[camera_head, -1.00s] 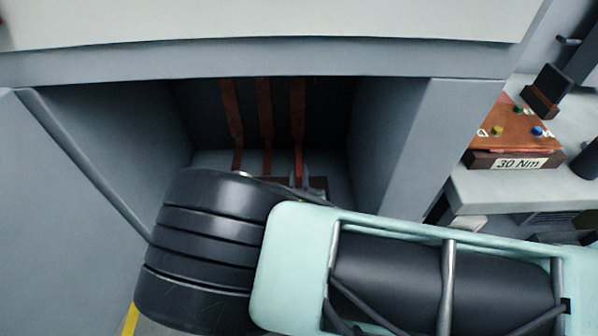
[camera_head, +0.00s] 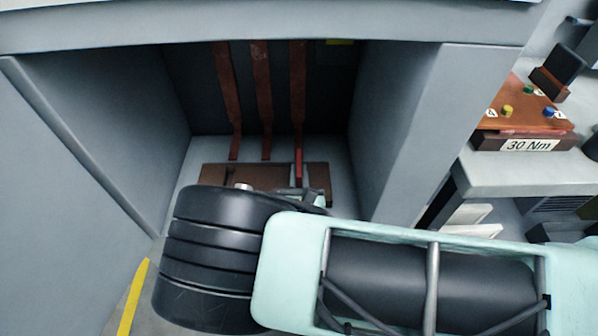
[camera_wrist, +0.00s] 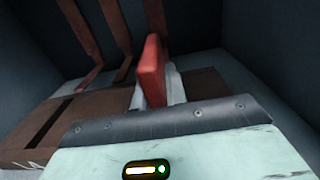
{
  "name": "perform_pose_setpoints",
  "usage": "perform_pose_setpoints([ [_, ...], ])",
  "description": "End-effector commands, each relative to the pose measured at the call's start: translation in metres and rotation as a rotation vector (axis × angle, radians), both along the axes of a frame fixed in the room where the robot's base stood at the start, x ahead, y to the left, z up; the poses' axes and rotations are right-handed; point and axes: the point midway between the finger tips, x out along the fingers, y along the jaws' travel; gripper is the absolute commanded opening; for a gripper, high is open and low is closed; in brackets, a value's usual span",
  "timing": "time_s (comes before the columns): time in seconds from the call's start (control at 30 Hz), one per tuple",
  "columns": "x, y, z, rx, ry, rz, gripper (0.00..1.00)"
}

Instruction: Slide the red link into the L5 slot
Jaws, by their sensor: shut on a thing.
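The red link (camera_wrist: 152,72) stands upright between the pale fingers of my gripper (camera_wrist: 158,92) in the wrist view. In the head view the link (camera_head: 299,166) is a thin bright red strip in front of the rightmost hanging bar. My gripper (camera_head: 308,196) is shut on it and mostly hidden behind my own arm. A brown block (camera_head: 225,176) lies on the cabinet floor below, and it also shows in the wrist view (camera_wrist: 20,145) with dark slots. No L5 label is legible. I cannot tell whether the link touches the block.
Several reddish-brown bars (camera_head: 262,95) hang at the back of the grey cabinet. Its side walls (camera_head: 395,130) enclose my arm closely. A bench (camera_head: 515,175) at the right holds an orange-brown box marked 30 Nm (camera_head: 530,143). A yellow stripe (camera_head: 134,300) marks the floor.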

Motion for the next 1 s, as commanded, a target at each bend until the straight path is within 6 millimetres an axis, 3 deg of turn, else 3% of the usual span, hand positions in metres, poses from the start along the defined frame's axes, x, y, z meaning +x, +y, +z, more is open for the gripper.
perform_pose_setpoints([
  [0.23, 0.000, 0.000, 0.000, 0.001, -0.001, 0.000, 0.00],
  [0.27, 0.000, 0.000, 0.000, 0.001, -0.001, 0.000, 0.22],
  [0.33, 0.000, 0.000, 0.000, 0.001, -0.001, 0.000, 0.39],
  [0.73, -0.008, 0.001, -0.001, 0.000, 0.002, 0.001, 0.39],
  [1.0, -0.061, 0.003, -0.001, -0.001, 0.002, 0.004, 0.39],
])
